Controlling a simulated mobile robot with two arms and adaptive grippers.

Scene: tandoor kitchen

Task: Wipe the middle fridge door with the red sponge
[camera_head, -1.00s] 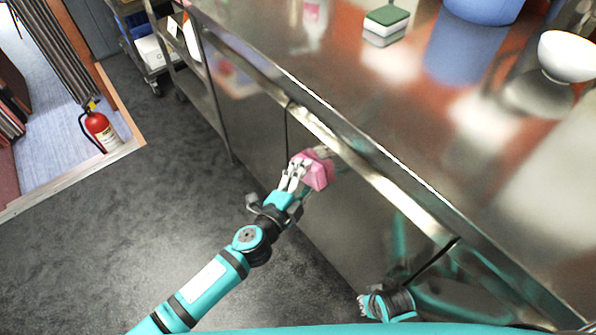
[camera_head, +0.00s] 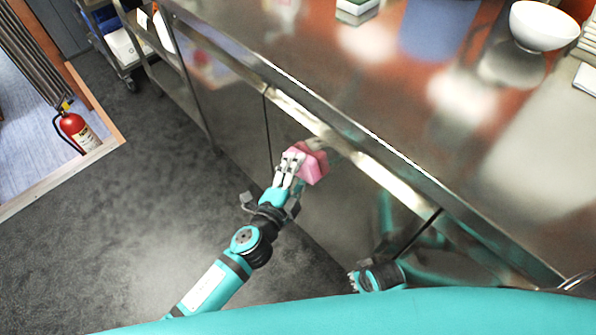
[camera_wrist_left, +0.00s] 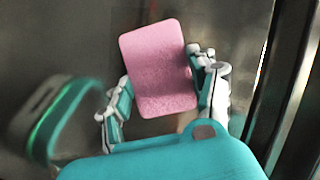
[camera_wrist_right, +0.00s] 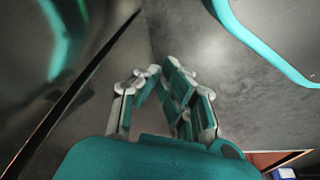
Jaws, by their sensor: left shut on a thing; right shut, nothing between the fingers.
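The sponge (camera_head: 312,165) looks pink-red. My left gripper (camera_head: 294,158) is shut on it and holds it at the upper part of the middle steel fridge door (camera_head: 330,215), below the counter edge. In the left wrist view the sponge (camera_wrist_left: 158,68) sits between the two fingers (camera_wrist_left: 160,92), with the door's grey face behind it. Whether the sponge touches the door is hard to tell. My right gripper (camera_head: 356,282) is low, near the door's right seam. In the right wrist view its fingers (camera_wrist_right: 160,80) are together with nothing between them.
The steel counter (camera_head: 400,110) overhangs the doors. A red fire extinguisher (camera_head: 76,130) stands at the left. The dark floor (camera_head: 120,220) is clear.

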